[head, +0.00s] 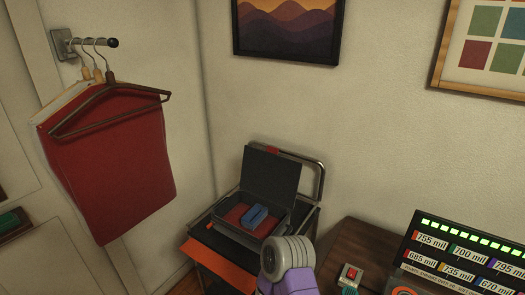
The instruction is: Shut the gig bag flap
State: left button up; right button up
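The gig bag (222,228) is a dark case lying open on a small cart in the corner. Its flap (272,172) stands up at the back, leaning slightly against the cart's rail, with a small red piece at its top edge. Inside are a red lining and a blue block-like object (255,215). A grey ribbed and purple part of my own arm rises from the bottom edge, just in front of the bag's right front corner. I cannot tell which arm it is. No gripper fingers show in this view.
The cart has a metal rail (320,180) and an orange cloth or panel (215,262) at its front. A brown table (345,245) at right holds a small red-buttoned box (350,275) and a lit display panel (465,250). Red garments (115,165) hang at left.

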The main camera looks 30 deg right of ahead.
aim_at(271, 176)
jog(key=u, duration=1.35)
jog(key=i, duration=1.35)
jog(key=z, duration=3.55)
